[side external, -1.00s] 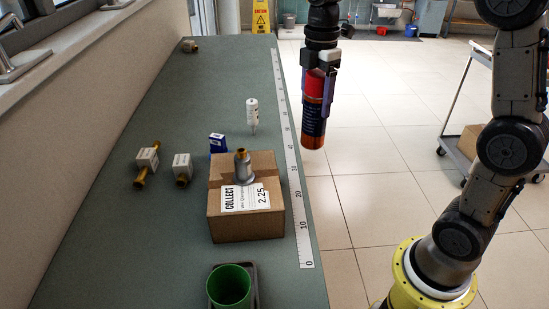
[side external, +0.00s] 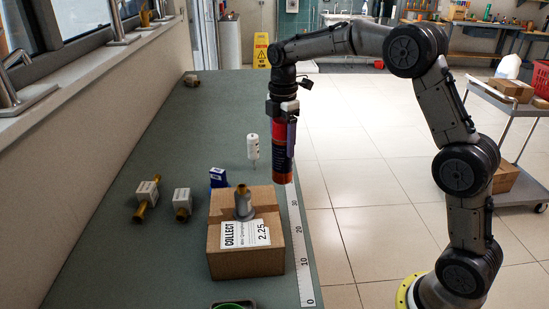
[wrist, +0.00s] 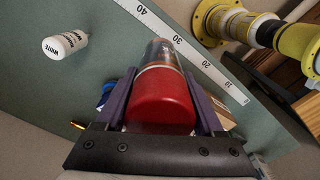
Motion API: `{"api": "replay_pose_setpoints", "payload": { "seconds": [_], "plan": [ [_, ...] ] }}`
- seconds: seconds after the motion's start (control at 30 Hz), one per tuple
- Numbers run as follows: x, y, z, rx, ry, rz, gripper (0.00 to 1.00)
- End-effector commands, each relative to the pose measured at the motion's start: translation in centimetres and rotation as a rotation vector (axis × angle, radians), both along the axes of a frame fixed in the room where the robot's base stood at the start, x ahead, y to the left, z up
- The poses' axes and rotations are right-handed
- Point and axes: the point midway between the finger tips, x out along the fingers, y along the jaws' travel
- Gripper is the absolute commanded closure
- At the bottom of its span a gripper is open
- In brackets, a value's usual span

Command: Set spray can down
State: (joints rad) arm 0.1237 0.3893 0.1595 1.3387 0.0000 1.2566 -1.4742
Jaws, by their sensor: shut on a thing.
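The spray can (side external: 280,160) is red, black and orange and hangs upright in my gripper (side external: 281,132). In the side view it overlaps the right edge of the green bench, behind the cardboard box; I cannot tell its exact height above the surface. In the wrist view the red end of the spray can (wrist: 162,100) sits between the two purple fingers of my gripper (wrist: 163,105), which are shut on it. The can's far end reaches toward the ruler strip in that view.
A cardboard box (side external: 232,264) with a grey and brass fitting (side external: 243,206) on top stands near. A white bottle (side external: 252,148), a blue box (side external: 218,177) and tagged brass fittings (side external: 147,200) stand on the bench (side external: 108,258). A ruler strip (side external: 302,264) runs along its right edge.

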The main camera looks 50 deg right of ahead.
Motion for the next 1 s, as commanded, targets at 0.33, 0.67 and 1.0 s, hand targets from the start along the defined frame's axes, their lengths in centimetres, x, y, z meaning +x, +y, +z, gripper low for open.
{"api": "replay_pose_setpoints", "payload": {
  "seconds": [0.33, 0.67, 1.0],
  "plan": [
    [2.5, -0.3, -2.8, -0.001, -0.005, 0.0, 1.0],
    [3.1, -0.4, -6.2, -0.001, -0.004, 0.0, 1.0],
    [3.1, -0.4, -6.4, -0.001, -0.005, 0.0, 1.0]
  ]
}}
